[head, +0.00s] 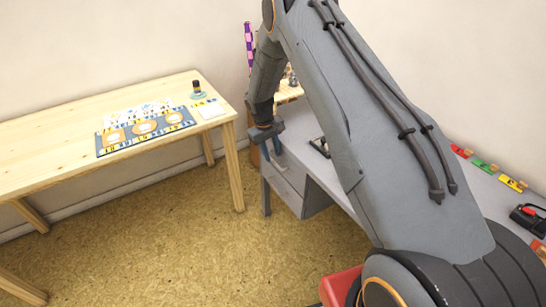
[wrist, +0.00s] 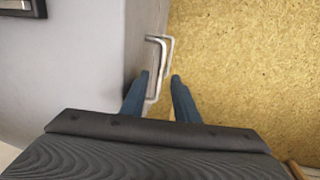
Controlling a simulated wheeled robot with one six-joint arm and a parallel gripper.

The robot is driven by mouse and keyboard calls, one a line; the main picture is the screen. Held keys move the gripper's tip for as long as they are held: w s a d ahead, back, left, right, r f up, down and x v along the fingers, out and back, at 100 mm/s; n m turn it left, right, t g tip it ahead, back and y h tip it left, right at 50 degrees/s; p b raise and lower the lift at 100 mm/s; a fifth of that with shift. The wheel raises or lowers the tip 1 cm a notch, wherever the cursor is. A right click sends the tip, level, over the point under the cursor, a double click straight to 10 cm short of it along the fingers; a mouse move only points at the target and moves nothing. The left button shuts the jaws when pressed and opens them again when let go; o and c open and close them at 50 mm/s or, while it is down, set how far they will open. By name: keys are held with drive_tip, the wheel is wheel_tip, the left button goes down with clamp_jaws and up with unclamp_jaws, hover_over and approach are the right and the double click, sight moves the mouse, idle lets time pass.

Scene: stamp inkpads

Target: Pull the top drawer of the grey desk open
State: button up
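The grey desk (head: 325,178) stands at the right in the head view, partly hidden by my arm. Its drawer front (head: 284,188) faces the open floor and looks flush with the desk. In the wrist view a pale bar handle (wrist: 169,50) stands out from the desk's side (wrist: 140,45); a second bar seems to overlap it. My gripper (wrist: 159,77) has its two blue fingers apart, one on each side of the handle's near end. I cannot tell whether either finger touches it. In the head view my gripper (head: 277,160) is at the desk's left end.
A wooden table (head: 60,125) at the left holds a blue mat (head: 110,151) and a stamp (head: 197,90). Coloured pieces (head: 485,164) and a red-and-black item (head: 528,217) lie on the desk. The cork-like floor (head: 180,250) before the drawers is clear. A red object (head: 338,288) shows at the bottom.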

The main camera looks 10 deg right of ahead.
drive_tip(key=shift+d+f, duration=0.15)
drive_tip(key=shift+f, duration=0.55)
drive_tip(key=shift+d+f, duration=0.1)
drive_tip(key=shift+f, duration=0.55)
clamp_jaws()
